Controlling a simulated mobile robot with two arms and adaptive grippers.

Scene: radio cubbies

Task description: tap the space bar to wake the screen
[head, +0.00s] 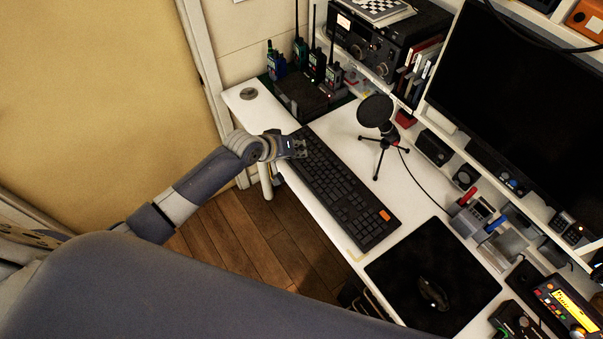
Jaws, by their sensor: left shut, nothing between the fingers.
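The black keyboard (343,188) lies on the white desk, running from upper left to lower right, with an orange key at its near right end. I cannot make out its space bar at this size. The screen (520,95) is a large dark monitor at the upper right and shows black. My left gripper (298,147) is at the keyboard's far left end, over or just above its edge; I cannot tell whether it touches. Its fingers are shut and hold nothing. My right gripper is not in view.
A microphone on a tripod (376,113) stands behind the keyboard. Handheld radios (317,65) stand in a charger at the desk's far left. A black mat (405,286) with a mouse (433,293) lies right of the keyboard. Small devices fill the shelf under the monitor.

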